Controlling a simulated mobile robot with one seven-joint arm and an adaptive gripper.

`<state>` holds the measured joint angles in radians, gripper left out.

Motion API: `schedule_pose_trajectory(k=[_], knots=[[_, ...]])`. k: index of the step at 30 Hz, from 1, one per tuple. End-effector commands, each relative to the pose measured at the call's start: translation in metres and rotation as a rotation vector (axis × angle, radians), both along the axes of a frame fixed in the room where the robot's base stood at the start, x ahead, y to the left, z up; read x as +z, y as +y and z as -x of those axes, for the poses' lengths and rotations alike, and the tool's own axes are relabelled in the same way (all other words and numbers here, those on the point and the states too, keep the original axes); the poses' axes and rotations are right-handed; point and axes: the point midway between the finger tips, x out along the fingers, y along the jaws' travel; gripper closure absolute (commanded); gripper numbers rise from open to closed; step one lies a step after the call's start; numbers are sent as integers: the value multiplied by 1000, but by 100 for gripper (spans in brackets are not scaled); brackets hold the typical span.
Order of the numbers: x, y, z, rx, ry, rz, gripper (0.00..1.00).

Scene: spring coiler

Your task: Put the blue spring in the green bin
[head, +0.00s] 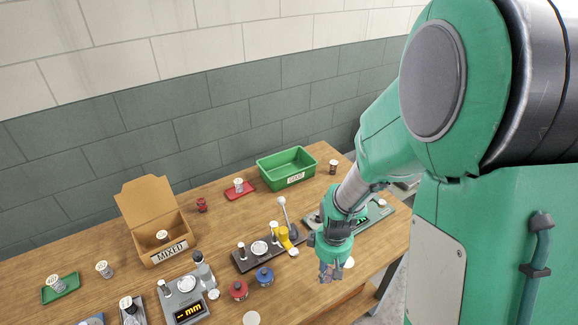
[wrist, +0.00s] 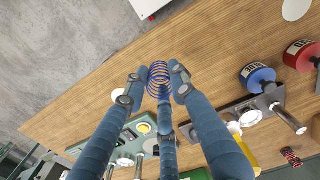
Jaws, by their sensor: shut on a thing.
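The blue spring (wrist: 158,76) is between the fingertips of my gripper (wrist: 159,80) in the wrist view, with its coils showing end-on. My gripper is shut on it and holds it above the front edge of the table. In the head view my gripper (head: 328,274) hangs at the front right of the table, and the spring is too small there to make out. The green bin (head: 287,168) stands at the back of the table, open at the top, with a white label on its front. It is behind my gripper and to its left.
A grey-green device (head: 380,214) sits right of my gripper. A black stand with a yellow part (head: 284,235) lies between gripper and bin. Red (head: 239,289) and blue (head: 264,276) pots stand to the left. A cardboard box marked MIXED (head: 167,251) is farther left.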

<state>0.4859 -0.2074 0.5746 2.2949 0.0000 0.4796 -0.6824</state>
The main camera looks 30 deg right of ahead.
Motion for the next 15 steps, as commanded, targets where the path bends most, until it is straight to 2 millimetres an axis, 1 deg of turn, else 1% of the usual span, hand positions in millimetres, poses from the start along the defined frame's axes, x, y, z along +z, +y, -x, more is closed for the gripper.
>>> schedule_pose_trajectory(k=[3, 15], knots=[[10, -11, -24, 1, -1, 1, 87], [35, -49, -108, 5, 0, 0, 87]])
